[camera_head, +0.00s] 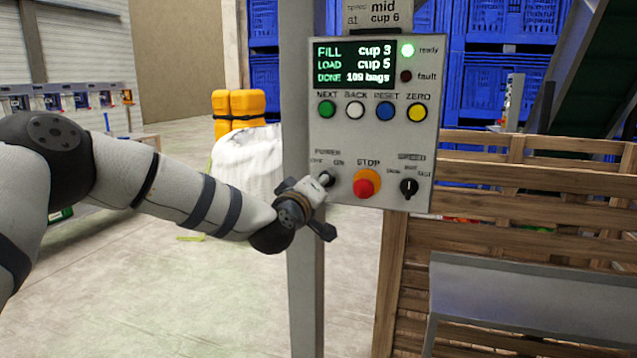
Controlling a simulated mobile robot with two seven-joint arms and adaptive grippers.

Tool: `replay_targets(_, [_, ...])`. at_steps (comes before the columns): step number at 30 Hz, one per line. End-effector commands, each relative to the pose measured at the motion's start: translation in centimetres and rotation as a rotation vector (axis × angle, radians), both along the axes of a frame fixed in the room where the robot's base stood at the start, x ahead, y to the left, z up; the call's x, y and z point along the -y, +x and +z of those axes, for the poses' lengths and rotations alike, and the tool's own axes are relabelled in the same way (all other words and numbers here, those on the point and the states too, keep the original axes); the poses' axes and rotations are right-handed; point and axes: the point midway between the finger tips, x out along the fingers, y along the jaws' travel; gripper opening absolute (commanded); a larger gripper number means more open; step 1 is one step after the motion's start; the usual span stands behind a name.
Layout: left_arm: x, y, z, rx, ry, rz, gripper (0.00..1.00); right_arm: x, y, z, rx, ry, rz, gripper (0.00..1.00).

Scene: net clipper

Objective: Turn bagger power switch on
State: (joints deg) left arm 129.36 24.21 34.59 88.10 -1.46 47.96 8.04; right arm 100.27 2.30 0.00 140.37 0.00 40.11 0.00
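The bagger control panel (345,130) is a grey box on a grey post. Its power switch (329,176) is a dark knob at the lower left, under the label POWER with OFF and ON marks. My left gripper (322,182) reaches in from the left with its tip at the switch, partly covering it. Whether its fingers are closed on the knob cannot be made out. The screen (354,64) is lit and reads FILL cup 3, LOAD cup 5, DONE 109 bags. My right gripper is not in view.
A red stop button (364,184) sits just right of the switch, with a black speed knob (408,187) beyond it. Several coloured buttons line up above. A wooden crate (520,215) and grey metal ledge (530,300) stand at the right.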

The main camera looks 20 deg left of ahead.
Motion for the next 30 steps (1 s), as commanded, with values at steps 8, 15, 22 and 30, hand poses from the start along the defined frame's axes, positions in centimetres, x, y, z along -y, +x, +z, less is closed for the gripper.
replay_targets(8, [0.01, 0.0, 0.39, 0.009, 0.066, 0.001, 0.07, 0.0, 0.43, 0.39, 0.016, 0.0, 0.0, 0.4])
replay_targets(15, [-0.01, 0.03, 0.29, 0.008, 0.077, 0.002, 0.07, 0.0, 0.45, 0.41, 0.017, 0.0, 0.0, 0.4])
replay_targets(22, [-0.01, 0.03, 0.27, 0.008, 0.077, 0.002, 0.07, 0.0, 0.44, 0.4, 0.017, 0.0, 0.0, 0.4])
replay_targets(30, [-0.01, 0.02, 0.13, 0.005, 0.075, 0.001, 0.55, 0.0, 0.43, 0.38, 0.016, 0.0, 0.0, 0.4])
